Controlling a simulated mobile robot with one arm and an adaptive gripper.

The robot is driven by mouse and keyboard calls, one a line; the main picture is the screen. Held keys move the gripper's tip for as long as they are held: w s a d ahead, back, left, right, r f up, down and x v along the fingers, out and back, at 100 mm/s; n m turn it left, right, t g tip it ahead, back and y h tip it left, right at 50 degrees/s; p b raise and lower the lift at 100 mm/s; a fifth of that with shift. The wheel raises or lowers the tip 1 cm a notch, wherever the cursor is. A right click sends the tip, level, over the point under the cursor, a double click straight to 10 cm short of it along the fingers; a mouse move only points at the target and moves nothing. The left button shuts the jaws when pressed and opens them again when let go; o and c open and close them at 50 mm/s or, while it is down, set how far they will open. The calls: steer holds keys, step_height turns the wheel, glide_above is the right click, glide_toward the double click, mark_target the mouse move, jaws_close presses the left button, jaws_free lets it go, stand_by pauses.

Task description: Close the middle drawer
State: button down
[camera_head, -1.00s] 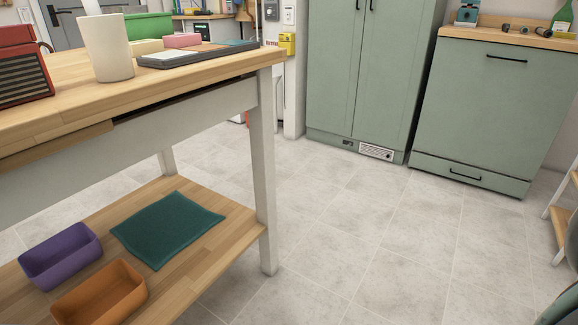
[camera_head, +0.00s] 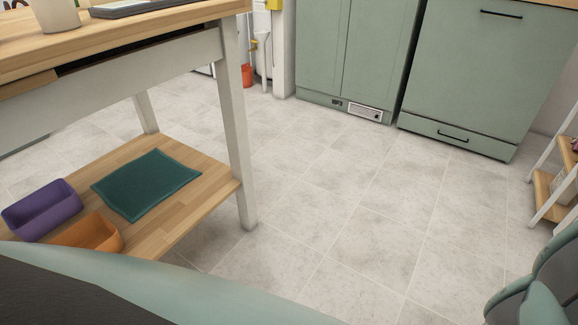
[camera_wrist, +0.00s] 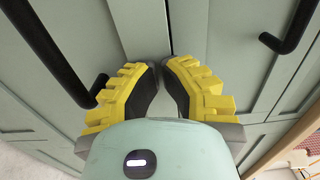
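No drawer that I can identify as the middle one is clear in either view. In the head view, a green cabinet (camera_head: 490,75) at the upper right has a large front with a black handle and a low drawer front (camera_head: 455,135) below, which looks shut. In the wrist view, my gripper (camera_wrist: 162,70) has black and yellow fingers, with tips almost together and nothing seen between them. It is in front of green panels (camera_wrist: 215,30) with a vertical seam and black bar handles at left (camera_wrist: 50,50) and right (camera_wrist: 292,30). Contact cannot be told.
A wooden table (camera_head: 150,22) stands at left. Its lower shelf (camera_head: 190,200) holds a teal towel (camera_head: 146,183), a purple bin (camera_head: 42,208) and an orange bin (camera_head: 92,233). A tall green cabinet (camera_head: 350,50) stands behind. A small wooden rack (camera_head: 545,190) is at right. The tiled floor between is clear.

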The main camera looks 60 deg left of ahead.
steer(key=shift+s+a, duration=0.1)
steer(key=shift+s, duration=0.15)
steer(key=x, duration=0.2)
steer(key=shift+w+d, duration=0.15)
steer(key=shift+d, duration=0.25)
steer(key=shift+a, duration=0.2)
